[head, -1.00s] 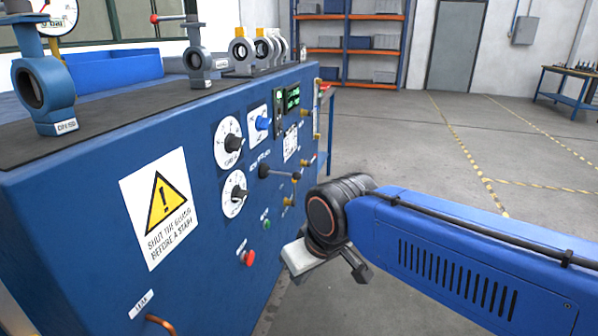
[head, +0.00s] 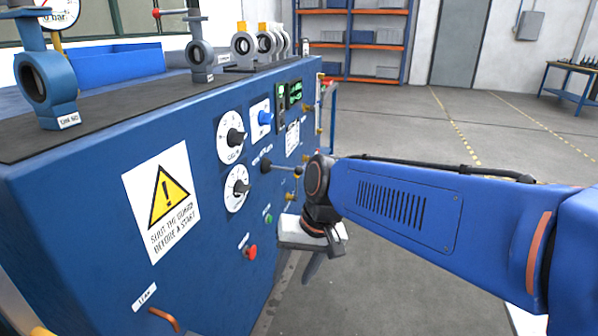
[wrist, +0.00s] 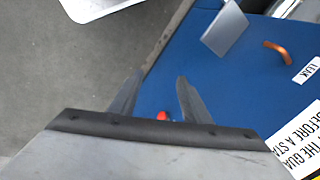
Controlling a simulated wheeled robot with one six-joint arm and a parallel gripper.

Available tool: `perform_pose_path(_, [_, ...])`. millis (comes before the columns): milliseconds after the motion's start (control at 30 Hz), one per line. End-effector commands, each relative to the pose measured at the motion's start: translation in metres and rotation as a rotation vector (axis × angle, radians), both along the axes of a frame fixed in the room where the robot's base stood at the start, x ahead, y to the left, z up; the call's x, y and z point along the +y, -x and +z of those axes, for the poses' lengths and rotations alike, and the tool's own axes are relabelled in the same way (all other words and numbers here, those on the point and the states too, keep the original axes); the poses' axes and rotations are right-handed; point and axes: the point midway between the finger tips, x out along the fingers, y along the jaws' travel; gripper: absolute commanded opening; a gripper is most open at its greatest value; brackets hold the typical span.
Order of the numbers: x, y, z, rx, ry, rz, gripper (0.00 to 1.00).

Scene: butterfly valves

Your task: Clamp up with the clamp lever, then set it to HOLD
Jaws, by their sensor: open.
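A dark lever with a round hub (head: 266,165) sits on the front of the blue machine, below the blue rotary switch. Its arm sticks out to the right and ends in a dark knob. It looks like the clamp lever, but its label is too small to read. My gripper (head: 312,262) is below and right of this lever in the head view, in front of the panel and apart from it. In the wrist view my gripper (wrist: 158,80) is open, its two fingers spread with nothing between them. The lever does not show in the wrist view.
Two white dials (head: 232,136), a blue switch (head: 264,117), a red button (head: 250,252) and a green button (head: 268,218) sit on the panel. An orange-brown handle (wrist: 277,50) marked LEAK is low on the machine. Open floor (head: 400,130) lies to the right.

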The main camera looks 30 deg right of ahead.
Motion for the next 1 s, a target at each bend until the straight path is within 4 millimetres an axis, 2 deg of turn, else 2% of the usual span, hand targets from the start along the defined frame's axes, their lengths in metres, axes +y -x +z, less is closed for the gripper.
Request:
perform_pose_path(333, [-0.006, -0.054, -0.001, 0.238, -0.446, -0.497, 0.43])
perform_pose_path(567, [-0.036, -0.101, 0.009, 0.355, -0.766, -0.804, 0.43])
perform_pose_path(767, [-0.086, -0.143, 0.02, 0.426, -1.065, -1.048, 0.43])
perform_pose_path(867, [-0.121, -0.161, 0.026, 0.451, -1.224, -1.159, 0.43])
perform_pose_path(1000, [-0.18, -0.179, 0.031, 0.469, -1.455, -1.298, 0.43])
